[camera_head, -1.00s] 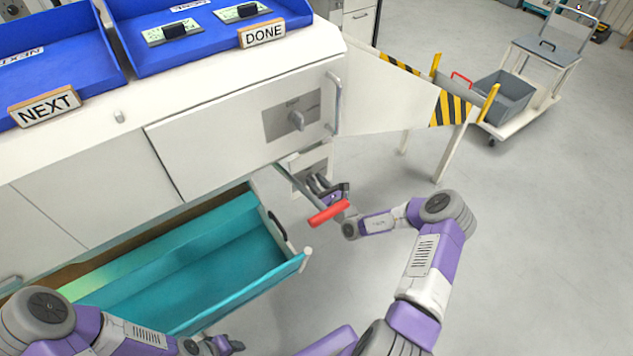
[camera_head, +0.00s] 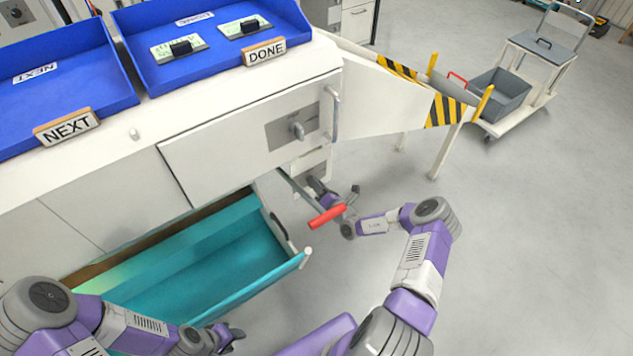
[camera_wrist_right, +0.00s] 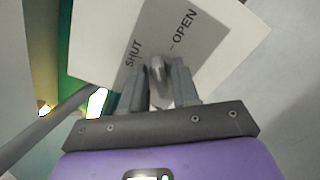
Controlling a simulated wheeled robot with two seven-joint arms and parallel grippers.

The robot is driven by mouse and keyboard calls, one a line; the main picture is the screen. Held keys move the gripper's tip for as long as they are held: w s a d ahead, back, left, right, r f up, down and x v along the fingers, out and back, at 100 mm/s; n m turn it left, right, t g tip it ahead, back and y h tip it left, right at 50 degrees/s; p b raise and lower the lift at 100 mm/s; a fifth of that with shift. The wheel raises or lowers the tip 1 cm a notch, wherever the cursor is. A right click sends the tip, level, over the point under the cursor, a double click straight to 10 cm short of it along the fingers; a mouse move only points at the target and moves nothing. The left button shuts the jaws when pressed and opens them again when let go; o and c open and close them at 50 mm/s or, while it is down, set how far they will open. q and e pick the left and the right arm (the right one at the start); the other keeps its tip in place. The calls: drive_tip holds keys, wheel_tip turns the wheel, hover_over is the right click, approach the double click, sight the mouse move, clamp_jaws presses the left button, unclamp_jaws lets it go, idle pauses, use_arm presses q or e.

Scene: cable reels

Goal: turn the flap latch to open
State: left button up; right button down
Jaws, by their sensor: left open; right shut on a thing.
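The flap latch (camera_wrist_right: 157,72) is a small grey knob on a grey plate (camera_wrist_right: 163,30) marked SHUT and OPEN, in the right wrist view. The knob lies between the two words. My right gripper (camera_wrist_right: 157,85) is shut on it, one finger on each side. In the head view this gripper (camera_head: 325,187) is low at the cabinet's right end, behind a bar with a red handle (camera_head: 327,216), and it hides the latch. My left gripper (camera_head: 232,336) is open and empty at the bottom, in front of the teal drawer.
The teal drawer (camera_head: 262,271) stands open left of my right arm. A door above has another grey knob (camera_head: 298,130) and an upright handle (camera_head: 333,115). A striped barrier (camera_head: 445,110) and a trolley (camera_head: 545,60) stand to the right.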

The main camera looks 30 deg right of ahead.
drive_tip(key=shift+f+m+p, duration=0.15)
drive_tip(key=shift+m+p, duration=0.25)
drive_tip(key=shift+m, duration=3.3)
drive_tip(key=c, duration=1.2)
unclamp_jaws()
drive_tip(key=shift+o, duration=0.2)
